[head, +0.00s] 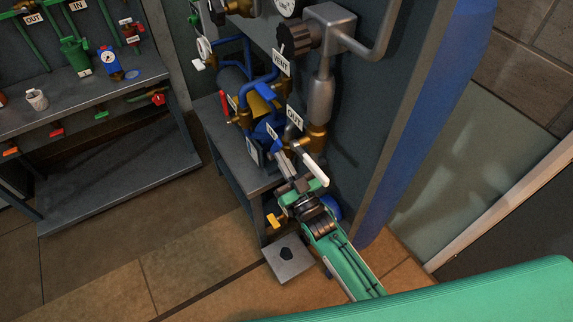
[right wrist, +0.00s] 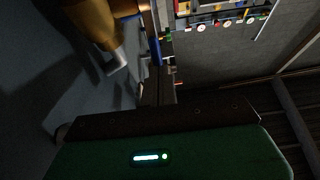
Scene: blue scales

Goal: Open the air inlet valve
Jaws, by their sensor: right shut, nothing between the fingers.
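A brass valve with a white lever (head: 314,168) sits low on the pipework near the OUT tag (head: 294,119). The lever points down towards my gripper. In the right wrist view the white lever (right wrist: 117,61) hangs from the brass body (right wrist: 93,22), left of my fingers and apart from them. An IN tag (head: 271,132) hangs just left of the OUT tag; I cannot tell for sure which valve is the air inlet. My right gripper (head: 282,160) is shut and empty, pointing up at the pipework beside the lever. My left gripper is not in view.
Blue pipes and a grey pipe with a dark knob (head: 295,39) rise above, by the VENT tag (head: 281,61). A blue-edged panel (head: 440,90) stands close on the right. A grey bench (head: 110,100) with valves is at the left.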

